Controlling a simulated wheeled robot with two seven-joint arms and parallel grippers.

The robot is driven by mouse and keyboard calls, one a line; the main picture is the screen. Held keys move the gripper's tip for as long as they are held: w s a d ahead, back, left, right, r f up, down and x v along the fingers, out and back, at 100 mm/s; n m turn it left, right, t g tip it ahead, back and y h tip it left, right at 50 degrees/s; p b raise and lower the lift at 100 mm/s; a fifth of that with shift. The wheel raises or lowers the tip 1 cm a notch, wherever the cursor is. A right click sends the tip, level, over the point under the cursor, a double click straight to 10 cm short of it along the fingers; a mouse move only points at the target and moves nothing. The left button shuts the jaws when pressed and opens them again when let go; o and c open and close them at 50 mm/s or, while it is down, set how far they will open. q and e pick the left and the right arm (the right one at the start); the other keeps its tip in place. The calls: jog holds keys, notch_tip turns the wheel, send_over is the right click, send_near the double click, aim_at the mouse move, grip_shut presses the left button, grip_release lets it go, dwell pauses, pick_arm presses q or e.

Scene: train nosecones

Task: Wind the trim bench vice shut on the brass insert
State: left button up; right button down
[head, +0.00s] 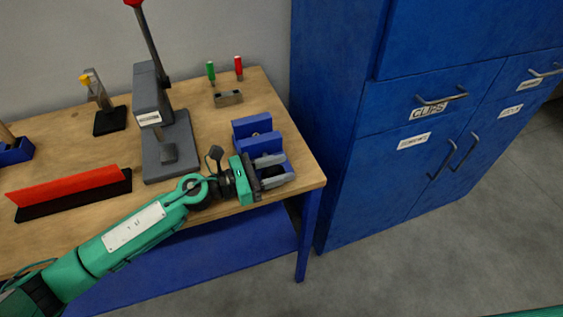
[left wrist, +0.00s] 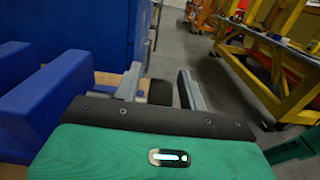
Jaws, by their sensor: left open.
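The blue bench vice (head: 252,125) stands at the right end of the wooden bench, with blue jaw blocks and a gap between them. Its blue blocks also fill the left of the left wrist view (left wrist: 45,95). My left gripper (head: 277,172) is beside the vice's near side, at the bench's front right edge. Its two grey fingers are apart in the left wrist view (left wrist: 162,90). A small dark part (left wrist: 160,92) shows between them; I cannot tell if it is the vice handle. I cannot make out the brass insert. My right gripper is not in view.
A grey arbor press (head: 152,100) stands left of the vice. A small block (head: 228,98) and red and green-handled tools (head: 239,68) are behind it. A red and black bar (head: 70,190) lies at left. A blue cabinet (head: 400,130) rises right of the bench.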

pick_arm(q)
jog(key=shift+w+d, duration=0.1)
jog(key=shift+d, duration=0.4)
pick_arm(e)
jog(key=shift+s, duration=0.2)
